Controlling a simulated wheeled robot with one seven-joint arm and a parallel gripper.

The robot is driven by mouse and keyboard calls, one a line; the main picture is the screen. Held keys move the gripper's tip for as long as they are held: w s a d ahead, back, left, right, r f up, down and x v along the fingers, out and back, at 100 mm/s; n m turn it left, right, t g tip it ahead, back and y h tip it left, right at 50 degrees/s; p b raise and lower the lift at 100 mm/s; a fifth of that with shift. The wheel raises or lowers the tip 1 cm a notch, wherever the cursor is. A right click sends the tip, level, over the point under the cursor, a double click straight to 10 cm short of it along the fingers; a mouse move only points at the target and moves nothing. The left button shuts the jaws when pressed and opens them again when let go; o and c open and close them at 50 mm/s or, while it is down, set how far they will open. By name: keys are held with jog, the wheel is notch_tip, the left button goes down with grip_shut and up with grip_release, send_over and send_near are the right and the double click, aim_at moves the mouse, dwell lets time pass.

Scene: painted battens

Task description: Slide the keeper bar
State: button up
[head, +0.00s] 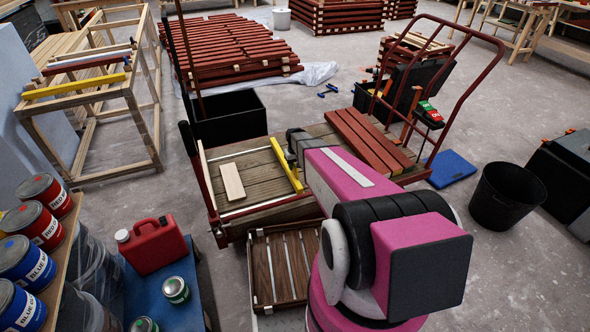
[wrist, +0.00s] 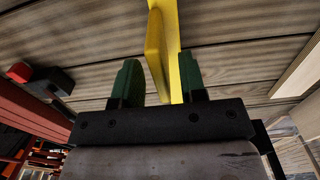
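A yellow bar (head: 286,166), which I take as the keeper bar, lies across the plank deck of a red-framed cart, near its middle. In the wrist view the yellow bar (wrist: 187,80) runs up the picture, with a raised yellow part (wrist: 157,55) along its left side. My gripper (wrist: 159,68) has its two green fingers apart, one on each side of the yellow part. A gap shows at the left finger; whether the right finger touches cannot be told. In the head view my arm hides the fingers.
A pale wood block (head: 232,181) lies on the deck (head: 250,160) left of the bar. Dark red battens (head: 368,138) lie to its right. A black bin (head: 228,118) stands behind, and a slatted crate (head: 284,268) in front. A black bucket (head: 507,195) stands on the floor at right.

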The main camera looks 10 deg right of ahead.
jog(key=shift+f, duration=1.15)
grip_shut()
jog(key=shift+a, duration=0.1)
jog(key=s+a, duration=0.2)
jog(key=a, duration=0.7)
jog(key=s+a, duration=0.2)
jog(key=a, duration=0.8)
jog(key=s+a, duration=0.2)
jog(key=a, duration=0.8)
grip_release()
jog(key=shift+w, duration=0.1)
jog(key=shift+r, duration=0.1)
